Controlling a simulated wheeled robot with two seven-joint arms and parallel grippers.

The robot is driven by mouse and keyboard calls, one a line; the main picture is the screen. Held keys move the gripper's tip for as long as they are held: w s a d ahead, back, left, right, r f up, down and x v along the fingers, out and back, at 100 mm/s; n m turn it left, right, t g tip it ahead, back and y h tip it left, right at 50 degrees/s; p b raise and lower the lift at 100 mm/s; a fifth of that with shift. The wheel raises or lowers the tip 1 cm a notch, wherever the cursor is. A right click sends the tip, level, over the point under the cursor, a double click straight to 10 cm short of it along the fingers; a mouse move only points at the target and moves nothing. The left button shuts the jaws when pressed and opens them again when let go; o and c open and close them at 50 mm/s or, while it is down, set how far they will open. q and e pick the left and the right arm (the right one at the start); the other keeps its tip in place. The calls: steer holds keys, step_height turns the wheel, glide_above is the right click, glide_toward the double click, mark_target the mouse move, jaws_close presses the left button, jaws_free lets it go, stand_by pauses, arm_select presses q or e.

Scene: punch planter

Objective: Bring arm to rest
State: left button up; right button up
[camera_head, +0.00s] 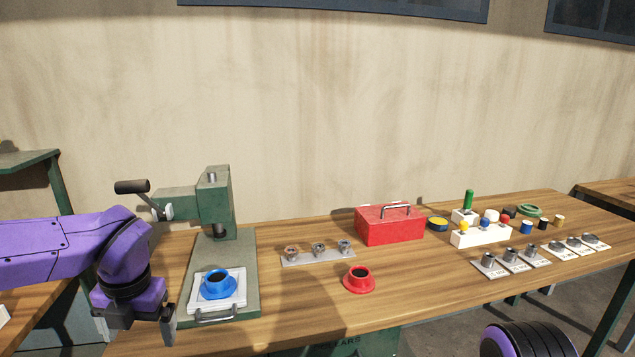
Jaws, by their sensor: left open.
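My left arm (60,247) is purple and reaches in from the left. My left gripper (142,328) points down at the table's front left edge, left of the press. It is open, with nothing seen between its fingers. The green press (215,197) stands on the table with its lever at upper left. A blue planter cup (218,284) sits on a white tray (240,275) on the press base. A dark purple rounded part (530,341) of my right arm shows at bottom right; its gripper is out of view.
A red cup (359,280) stands right of the press. Behind are a strip (318,257) of small metal parts and a red toolbox (385,226). White blocks (480,236) with coloured pegs and several metal pieces on plates fill the right side. The front middle is clear.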

arm_select(q)
steer(key=w+a+f+m+t+y, duration=0.3)
steer(key=a+f+m+y, duration=0.35)
steer(key=m, duration=0.25)
step_height(320, 180, down, 11)
steer(key=s+m+t, duration=0.2)
steer(key=m+t, duration=0.1)
steer(key=m, duration=0.6)
steer(key=s+d+f+m+g+h, duration=0.2)
steer(key=s+f+m, duration=0.4)
steer(key=s+f, duration=0.4)
steer(key=s+d+f+m+g+h, duration=0.1)
steer(key=s+d+f+m+h, duration=0.2)
steer(key=s+f+m, duration=0.3)
steer(key=s+d+f, duration=0.1)
steer(key=s+f, duration=0.3)
steer(key=s, duration=0.6)
steer(key=shift+d+f+g, duration=0.2)
steer(key=shift+f+g, duration=0.2)
